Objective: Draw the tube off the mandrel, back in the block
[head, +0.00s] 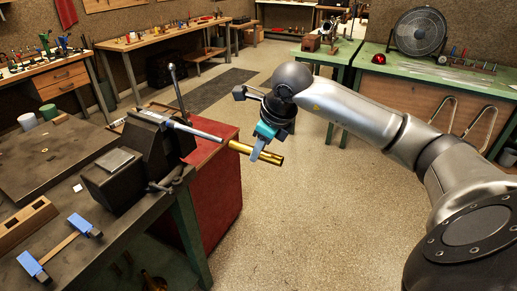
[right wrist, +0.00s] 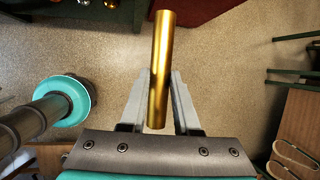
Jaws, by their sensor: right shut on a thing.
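The brass tube (head: 250,151) is held out past the tip of the steel mandrel (head: 195,130), roughly in line with it. A small gap seems to show between the tube's near end and the mandrel tip. The mandrel is clamped in the dark vise (head: 150,145) on the bench. My right gripper (head: 263,150) is shut on the tube, with its fingers on either side of it. The right wrist view also shows the tube (right wrist: 160,70) between the fingers, with no mandrel in sight. A wooden block (head: 25,225) with hollows lies at the bench's left. My left gripper is not in view.
A red cabinet (head: 215,180) stands beside the bench, below the mandrel. The floor (head: 310,220) under the tube is clear. Other benches line the back.

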